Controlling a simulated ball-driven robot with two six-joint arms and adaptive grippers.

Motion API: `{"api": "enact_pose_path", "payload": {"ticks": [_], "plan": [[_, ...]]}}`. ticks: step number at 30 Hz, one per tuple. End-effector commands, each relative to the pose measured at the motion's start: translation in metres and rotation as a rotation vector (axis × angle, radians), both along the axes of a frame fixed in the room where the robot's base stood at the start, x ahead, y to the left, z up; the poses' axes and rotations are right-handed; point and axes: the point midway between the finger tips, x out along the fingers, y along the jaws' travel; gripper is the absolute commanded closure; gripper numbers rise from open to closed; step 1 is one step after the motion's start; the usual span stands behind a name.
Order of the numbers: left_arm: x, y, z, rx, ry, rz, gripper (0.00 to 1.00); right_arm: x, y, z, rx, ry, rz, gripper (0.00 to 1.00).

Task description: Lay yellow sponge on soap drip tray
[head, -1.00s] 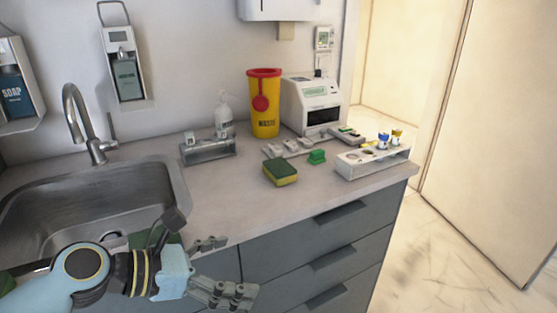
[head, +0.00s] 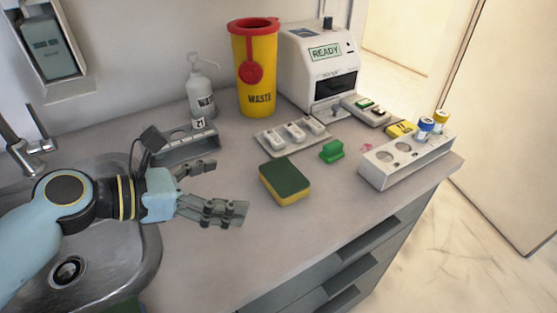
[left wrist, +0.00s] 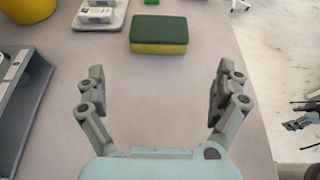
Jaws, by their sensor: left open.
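The sponge (head: 285,182), green on top and yellow below, lies flat on the counter. In the left wrist view the sponge (left wrist: 159,36) is ahead of the fingers, apart from them. My left gripper (head: 212,190) is open and empty, left of the sponge over the counter beside the sink. Its spread fingers (left wrist: 160,92) show in the left wrist view. The dispenser labelled SOAP and its tray are out of view now. Another wall dispenser with a tray (head: 70,92) below it shows at the upper left. Part of what looks like my right gripper (left wrist: 300,122) shows at the right edge.
A sink (head: 140,270) lies under my left arm. A metal rack (head: 185,147), pump bottle (head: 202,92), yellow waste bin (head: 254,75), white tray (head: 291,135), green block (head: 331,151) and tube rack (head: 407,160) surround the sponge. The counter in front is clear.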

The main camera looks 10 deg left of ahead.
Motion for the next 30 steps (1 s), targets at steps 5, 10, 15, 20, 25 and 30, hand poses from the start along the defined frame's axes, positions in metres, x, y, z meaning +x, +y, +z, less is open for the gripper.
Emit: {"api": "enact_pose_path", "payload": {"ticks": [5,10,15,20,25,30], "plan": [[0.018,-0.017,-0.008,-0.006,-0.001,0.002,0.0,-0.001,0.0,0.001,0.0,0.001,0.0,0.16],[0.033,-0.032,-0.018,-0.003,-0.001,0.001,0.0,0.0,0.0,0.001,0.0,0.001,0.0,0.16],[0.043,-0.041,-0.022,-0.003,0.0,0.001,0.0,0.0,0.0,0.002,0.0,0.0,0.0,0.16],[0.062,-0.058,-0.03,-0.004,0.0,0.0,0.0,0.0,0.0,0.004,0.0,0.001,0.0,0.16],[0.072,-0.068,-0.038,-0.001,0.0,0.0,0.0,0.0,0.0,0.003,0.0,0.001,0.0,0.16],[0.073,-0.069,-0.039,0.0,0.0,0.0,0.0,0.0,0.0,0.003,0.0,0.0,0.0,0.16]]}}
